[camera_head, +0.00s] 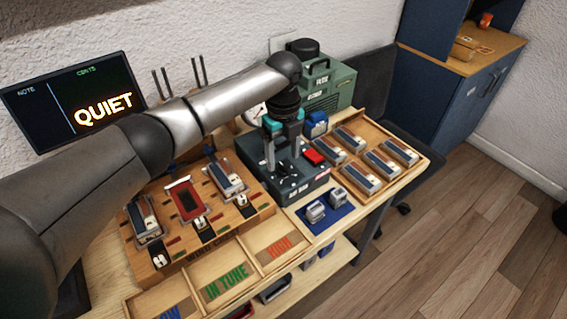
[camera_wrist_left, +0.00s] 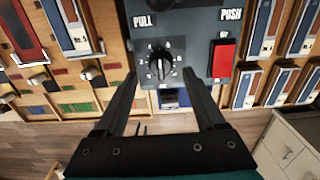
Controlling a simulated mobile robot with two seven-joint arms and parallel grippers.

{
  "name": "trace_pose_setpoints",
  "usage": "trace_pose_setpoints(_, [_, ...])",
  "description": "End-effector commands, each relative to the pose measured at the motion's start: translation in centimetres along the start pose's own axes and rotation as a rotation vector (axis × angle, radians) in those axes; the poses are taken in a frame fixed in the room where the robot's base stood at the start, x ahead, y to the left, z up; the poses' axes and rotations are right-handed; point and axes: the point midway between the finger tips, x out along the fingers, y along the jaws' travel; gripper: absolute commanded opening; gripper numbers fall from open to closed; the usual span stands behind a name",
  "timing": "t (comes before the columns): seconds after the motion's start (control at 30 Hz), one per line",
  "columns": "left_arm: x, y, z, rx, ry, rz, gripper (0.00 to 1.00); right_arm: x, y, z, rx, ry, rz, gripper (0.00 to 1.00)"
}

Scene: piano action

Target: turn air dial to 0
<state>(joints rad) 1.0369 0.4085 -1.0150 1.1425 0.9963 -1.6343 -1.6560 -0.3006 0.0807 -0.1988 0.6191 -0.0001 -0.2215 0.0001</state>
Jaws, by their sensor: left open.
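The air dial (camera_wrist_left: 158,62) is a round black knob on a dark grey box, with small white marks around it. Its exact setting is too small to tell. The box (camera_head: 292,192) stands on the bench in the head view, and the dial is hard to make out there. My left gripper (camera_head: 283,160) points down over the box, open and empty. In the left wrist view its two fingers (camera_wrist_left: 158,78) lie apart, one on each side of the dial; I cannot tell whether they touch it. My right gripper is not in view.
A red switch (camera_wrist_left: 223,58) under the word PUSH is close to the right finger. A wooden rack with several modules is left of the box, a wooden tray (camera_head: 414,158) right. A green machine (camera_head: 334,84) stands behind. A blue mat (camera_head: 318,226) holds two metal pieces.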

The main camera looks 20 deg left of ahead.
Motion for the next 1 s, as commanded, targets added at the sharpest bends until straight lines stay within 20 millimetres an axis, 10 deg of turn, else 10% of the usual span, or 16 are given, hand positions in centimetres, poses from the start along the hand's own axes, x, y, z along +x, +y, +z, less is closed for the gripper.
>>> trace_pose_setpoints(0.53, [2.7,0.0,0.0,0.002,0.000,0.000,0.72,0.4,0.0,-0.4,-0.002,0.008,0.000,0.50])
trace_pose_setpoints(1.0, [2.6,0.0,0.0,0.001,0.000,0.000,0.20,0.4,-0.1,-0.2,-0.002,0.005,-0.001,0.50])
